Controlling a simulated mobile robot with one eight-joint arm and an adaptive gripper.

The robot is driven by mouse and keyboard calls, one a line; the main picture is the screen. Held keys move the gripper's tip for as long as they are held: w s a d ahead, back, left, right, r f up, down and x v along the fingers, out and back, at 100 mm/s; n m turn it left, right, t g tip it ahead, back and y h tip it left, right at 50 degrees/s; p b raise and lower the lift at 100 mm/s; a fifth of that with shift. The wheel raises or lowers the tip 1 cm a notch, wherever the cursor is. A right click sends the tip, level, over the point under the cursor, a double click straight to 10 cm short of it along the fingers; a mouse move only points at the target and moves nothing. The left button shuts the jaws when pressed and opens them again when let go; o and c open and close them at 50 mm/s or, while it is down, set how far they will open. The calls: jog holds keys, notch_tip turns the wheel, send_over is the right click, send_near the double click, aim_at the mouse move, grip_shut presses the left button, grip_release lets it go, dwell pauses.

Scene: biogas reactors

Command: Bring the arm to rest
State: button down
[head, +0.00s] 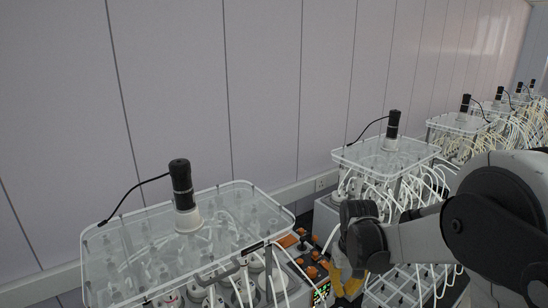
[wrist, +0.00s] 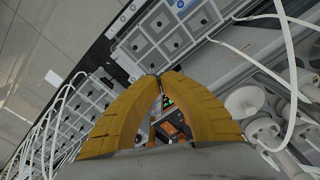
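My arm (head: 430,235) reaches in from the right in the head view, bent, with its wrist above the gap between two reactor units. My gripper (wrist: 158,78) has two yellow fingers; in the wrist view their tips meet and nothing shows between the tips. In the head view the yellow fingers (head: 347,284) point down beside an orange and black control panel (head: 304,246), partly hidden by the wrist. The panel also shows through the arch between the fingers in the wrist view (wrist: 170,128). I cannot tell whether the fingers touch anything.
A clear-lidded reactor unit (head: 140,235) with a black-topped motor (head: 182,185) stands at left. Another unit (head: 385,158) with many white tubes stands close behind my wrist. More units recede to the right along the panelled wall (head: 270,90). Loose tubes (wrist: 285,60) hang near my gripper.

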jog(key=s+f+t+b, duration=0.3)
jog(key=s+f+b, duration=0.2)
jog(key=s+b, duration=0.4)
jog(key=s+f+m+t+b, duration=0.1)
jog(key=s+f+t+b, duration=0.2)
jog(key=b, duration=1.2)
jog(key=s+f, duration=0.3)
jog(key=s, duration=0.3)
jog(key=shift+f+t, duration=0.25)
jog(key=shift+t, duration=0.05)
